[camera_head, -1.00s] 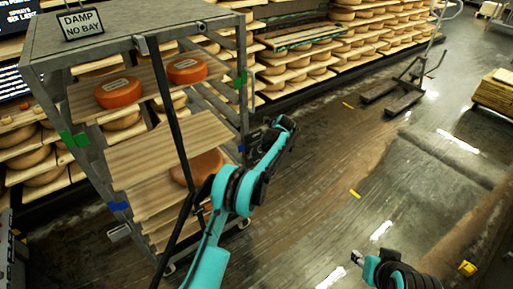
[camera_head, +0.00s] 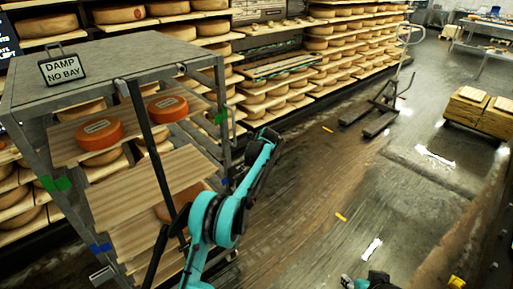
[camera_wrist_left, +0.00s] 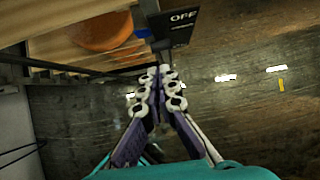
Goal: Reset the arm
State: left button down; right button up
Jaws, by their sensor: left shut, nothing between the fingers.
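My left arm reaches up beside the rack's right side in the head view, its far end (camera_head: 268,136) beyond the front post. My left gripper (camera_wrist_left: 167,80) shows in the left wrist view with its fingers together and nothing between them. The metal rack (camera_head: 110,55) holds two orange cheese wheels on an upper board, one nearer (camera_head: 100,133) and one farther (camera_head: 167,108). A third wheel (camera_head: 165,210) on a lower board is partly hidden by a post. An orange wheel (camera_wrist_left: 100,30) also shows in the wrist view, apart from the gripper. Only a bit of my right arm shows at the bottom edge.
A "DAMP NO BAY" sign (camera_head: 63,68) stands on the rack top. Long shelves of cheese wheels (camera_head: 285,85) line the back. The wet floor (camera_head: 320,190) to the right is open.

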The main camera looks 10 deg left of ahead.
pick_arm(q)
jog(key=s+d+r+n+t+h, duration=0.1)
jog(key=s+r+n+h, duration=0.1)
jog(key=s+r+n, duration=1.3)
jog(key=s+d+f+n+h, duration=0.1)
jog(key=s+f+n, duration=0.1)
jog(key=s, duration=0.8)
jog(key=s+d+f+n+t+h, duration=0.1)
jog(key=s+n, duration=0.4)
jog(key=s, duration=0.6)
jog(key=s+d+f+n+t, duration=0.1)
jog(key=s+f+n, duration=0.2)
jog(key=s, duration=0.8)
jog(key=shift+s+f+n+h+b, duration=0.25)
jog(key=shift+f+n+h+b, duration=0.05)
jog(key=shift+h+b, duration=0.1)
